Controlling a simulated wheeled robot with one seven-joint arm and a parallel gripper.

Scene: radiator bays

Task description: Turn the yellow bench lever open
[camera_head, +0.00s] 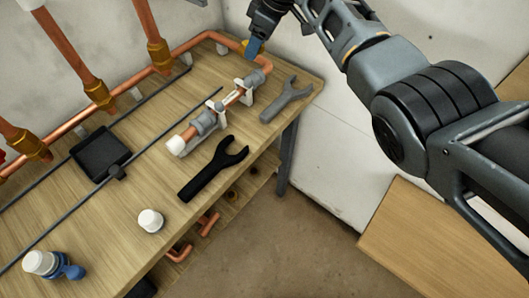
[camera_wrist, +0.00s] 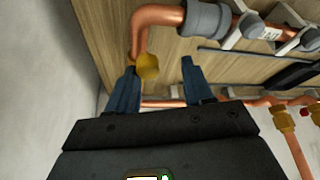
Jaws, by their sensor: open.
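A small yellow piece, which looks like the yellow bench lever (camera_wrist: 148,66), sits at the bent end of a copper pipe. In the wrist view it appears between the fingertips of my gripper (camera_wrist: 157,67), nearer the left finger. The blue fingers are apart and nothing is clasped; I cannot tell whether either touches the yellow piece. In the head view my gripper (camera_head: 254,47) is over the far end of the bench, with its blue finger partly covering the yellow piece (camera_head: 244,44).
The wooden bench (camera_head: 95,225) holds a clamped copper pipe (camera_head: 232,98), a grey wrench (camera_head: 286,98), a black wrench (camera_head: 213,168), a black tray (camera_head: 100,152) and white caps (camera_head: 150,220). Copper pipes with brass fittings (camera_head: 99,95) rise at the left. A pale wall (camera_head: 335,140) stands close behind.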

